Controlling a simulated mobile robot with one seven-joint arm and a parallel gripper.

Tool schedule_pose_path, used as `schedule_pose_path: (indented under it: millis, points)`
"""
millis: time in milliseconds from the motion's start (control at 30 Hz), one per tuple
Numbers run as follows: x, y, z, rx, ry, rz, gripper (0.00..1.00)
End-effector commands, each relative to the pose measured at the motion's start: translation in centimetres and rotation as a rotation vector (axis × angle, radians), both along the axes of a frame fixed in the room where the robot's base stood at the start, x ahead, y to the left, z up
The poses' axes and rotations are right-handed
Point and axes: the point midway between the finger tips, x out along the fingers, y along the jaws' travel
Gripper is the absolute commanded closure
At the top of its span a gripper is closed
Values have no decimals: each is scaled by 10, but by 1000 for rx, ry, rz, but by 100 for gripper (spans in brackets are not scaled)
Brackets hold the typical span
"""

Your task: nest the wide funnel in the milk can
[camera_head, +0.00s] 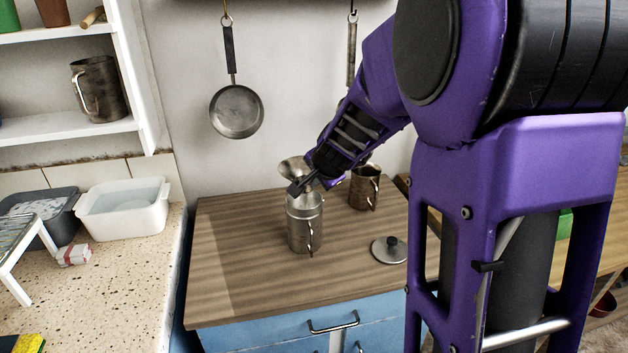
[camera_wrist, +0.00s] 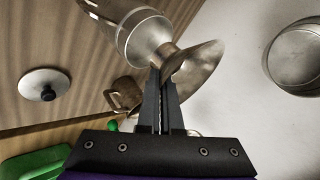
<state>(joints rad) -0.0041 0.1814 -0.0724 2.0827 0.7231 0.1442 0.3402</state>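The metal milk can (camera_head: 304,232) stands upright on the wooden counter. It also shows at the top of the wrist view (camera_wrist: 141,32). The wide funnel (camera_head: 293,167) is just above the can's mouth, its flared end upward. In the wrist view the funnel (camera_wrist: 198,66) flares to the right of the can's mouth. My gripper (camera_head: 297,187) is beside the funnel, above the can. In the wrist view its fingers (camera_wrist: 161,72) are nearly together, pinching the funnel's narrow part. The spout is mostly hidden, so I cannot tell whether it enters the can.
A brown metal jug (camera_head: 364,190) stands behind right of the can. A round lid with a dark knob (camera_head: 388,251) lies at front right. A pan (camera_head: 237,112) hangs on the wall. A white basin (camera_head: 123,211) sits on the left worktop. The counter's front left is clear.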

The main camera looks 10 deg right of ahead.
Motion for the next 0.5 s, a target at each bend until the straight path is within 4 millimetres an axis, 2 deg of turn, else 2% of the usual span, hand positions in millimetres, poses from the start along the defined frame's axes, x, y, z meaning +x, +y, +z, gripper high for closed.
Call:
schedule_pose_path:
  millis: [500]
  points:
    - [0,0,-16,0,0,0,100]
